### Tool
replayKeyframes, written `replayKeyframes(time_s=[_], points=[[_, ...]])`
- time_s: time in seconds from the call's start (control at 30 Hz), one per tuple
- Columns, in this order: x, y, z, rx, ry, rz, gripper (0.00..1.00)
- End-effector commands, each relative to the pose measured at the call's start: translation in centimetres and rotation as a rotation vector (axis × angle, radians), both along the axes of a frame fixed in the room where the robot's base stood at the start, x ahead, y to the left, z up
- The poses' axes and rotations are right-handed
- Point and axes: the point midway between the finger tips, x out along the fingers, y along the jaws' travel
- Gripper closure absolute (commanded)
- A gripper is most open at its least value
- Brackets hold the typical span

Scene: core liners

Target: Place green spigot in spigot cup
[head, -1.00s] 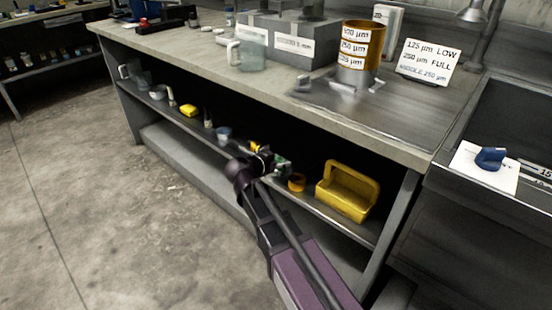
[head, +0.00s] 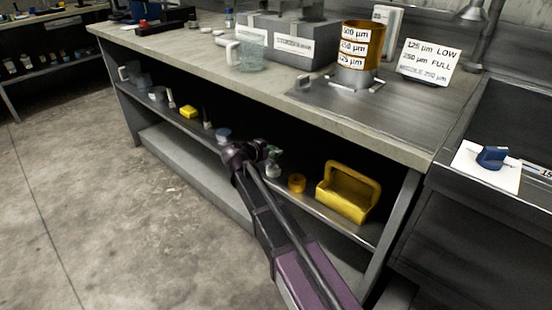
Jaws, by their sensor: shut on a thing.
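My gripper (head: 270,153) is small in the head view, at the front of the shelf under the bench. It is shut on a small green piece, which looks like the green spigot (head: 275,154). My wrist hides part of the grip, and the fingers are hard to make out. A small pale grey cup-like thing (head: 273,171) shows just below the green piece. I cannot tell whether it is the spigot cup, or whether the two touch.
A yellow ring (head: 296,183) and a yellow caddy (head: 348,192) stand to the right on the shelf. A bluish dish (head: 223,134) and a yellow block (head: 188,111) are to the left. The bench top (head: 330,75) overhangs the shelf. A blue piece (head: 491,157) lies on white paper at right.

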Motion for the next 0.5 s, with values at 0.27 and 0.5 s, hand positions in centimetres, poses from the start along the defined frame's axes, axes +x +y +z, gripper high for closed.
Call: replayKeyframes(time_s=[0.27, 0.5], points=[[0.0, 0.0, -2.1, 0.0, 0.0, 0.0, 0.99], [0.0, 0.1, -3.4, 0.0, 0.0, 0.001, 0.99]])
